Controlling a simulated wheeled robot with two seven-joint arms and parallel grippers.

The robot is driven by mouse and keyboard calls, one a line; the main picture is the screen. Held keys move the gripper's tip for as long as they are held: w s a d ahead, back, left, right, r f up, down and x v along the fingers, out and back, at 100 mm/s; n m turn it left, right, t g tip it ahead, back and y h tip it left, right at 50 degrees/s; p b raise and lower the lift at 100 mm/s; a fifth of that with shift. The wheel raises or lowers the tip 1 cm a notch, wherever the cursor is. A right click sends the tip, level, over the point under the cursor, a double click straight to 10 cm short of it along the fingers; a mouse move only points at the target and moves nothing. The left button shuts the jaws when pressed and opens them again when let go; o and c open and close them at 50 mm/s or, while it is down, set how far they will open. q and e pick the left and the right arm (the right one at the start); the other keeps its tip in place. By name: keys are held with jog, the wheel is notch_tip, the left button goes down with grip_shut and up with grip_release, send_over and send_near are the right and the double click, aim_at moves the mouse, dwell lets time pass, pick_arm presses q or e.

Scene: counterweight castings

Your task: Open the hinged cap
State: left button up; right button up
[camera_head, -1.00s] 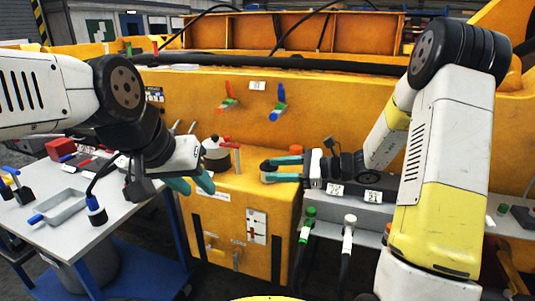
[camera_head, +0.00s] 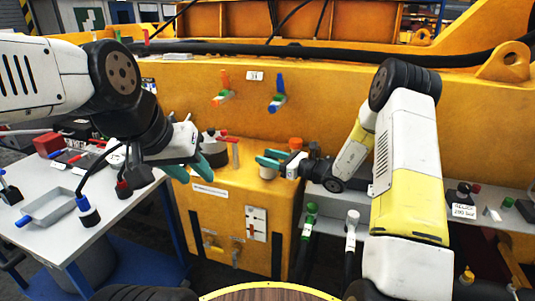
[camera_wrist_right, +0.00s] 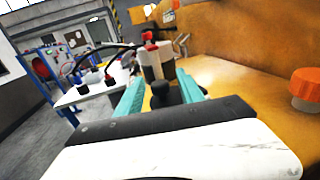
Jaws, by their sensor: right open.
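My right gripper (camera_head: 272,160) has teal fingers apart, above the yellow housing (camera_head: 215,205). In the right wrist view its fingers (camera_wrist_right: 160,93) point towards a pale container with a dark and red top (camera_wrist_right: 157,62). A black knob-like part (camera_wrist_right: 190,90) shows between or just beyond the fingers; contact cannot be told. A pale round neck (camera_head: 267,172) sits below the fingers in the head view. An orange cap (camera_head: 295,143) stands beside the gripper, also in the wrist view (camera_wrist_right: 306,88). I cannot tell which part is the hinged cap. My left gripper (camera_head: 189,170) appears open and empty, left of the housing.
A grey table (camera_head: 110,205) with a shallow tray (camera_head: 48,206) stands on the left. Orange and blue valve handles (camera_head: 277,95) are on the yellow wall. Green and white hose fittings (camera_head: 311,210) hang at a grey shelf. A red lever (camera_head: 230,140) rises behind the grippers.

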jog(key=shift+a, duration=0.1)
grip_shut()
dwell(1.4)
